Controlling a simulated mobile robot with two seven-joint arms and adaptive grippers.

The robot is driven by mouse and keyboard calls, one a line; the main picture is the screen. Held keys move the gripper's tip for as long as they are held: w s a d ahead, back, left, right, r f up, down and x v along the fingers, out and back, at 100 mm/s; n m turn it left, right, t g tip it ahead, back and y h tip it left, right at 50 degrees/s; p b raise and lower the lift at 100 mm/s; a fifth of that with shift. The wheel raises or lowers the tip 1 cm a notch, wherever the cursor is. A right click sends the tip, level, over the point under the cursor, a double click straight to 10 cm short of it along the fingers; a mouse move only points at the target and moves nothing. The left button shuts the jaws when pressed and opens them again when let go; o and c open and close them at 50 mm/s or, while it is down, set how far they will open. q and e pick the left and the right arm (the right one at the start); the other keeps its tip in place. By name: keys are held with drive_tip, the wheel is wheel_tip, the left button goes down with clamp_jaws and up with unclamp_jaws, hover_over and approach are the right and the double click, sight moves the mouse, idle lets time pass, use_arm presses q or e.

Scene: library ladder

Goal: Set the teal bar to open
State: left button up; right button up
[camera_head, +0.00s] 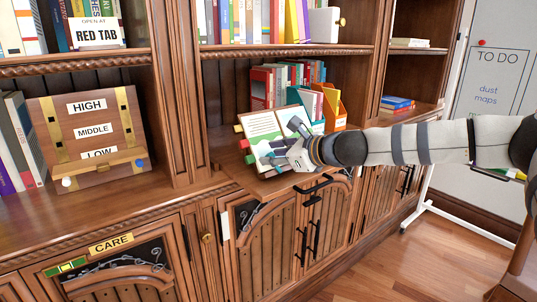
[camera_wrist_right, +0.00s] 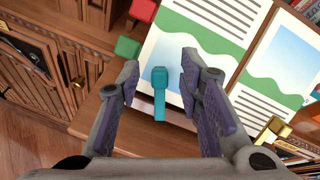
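The teal bar (camera_wrist_right: 160,92) is a short handle with a wider block at its upper end. It lies over the lower edge of a page of an open book (camera_wrist_right: 215,45) in the right wrist view. My right gripper (camera_wrist_right: 160,64) is open, with one finger on each side of the teal bar and visible gaps between. In the head view the right gripper (camera_head: 280,150) is in front of the open book (camera_head: 262,124) on the middle shelf and covers part of it. My left gripper is not in view.
Red (camera_wrist_right: 143,10) and green (camera_wrist_right: 127,47) blocks stick out along the book's edge. An orange holder (camera_head: 334,108) stands behind the book. A board labelled HIGH, MIDDLE, LOW (camera_head: 119,128) stands at left. Below are cabinet doors with black handles (camera_head: 313,185).

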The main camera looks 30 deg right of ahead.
sight(272, 189)
drive_tip(key=shift+s, duration=0.15)
drive_tip(key=c, duration=0.4)
clamp_jaws()
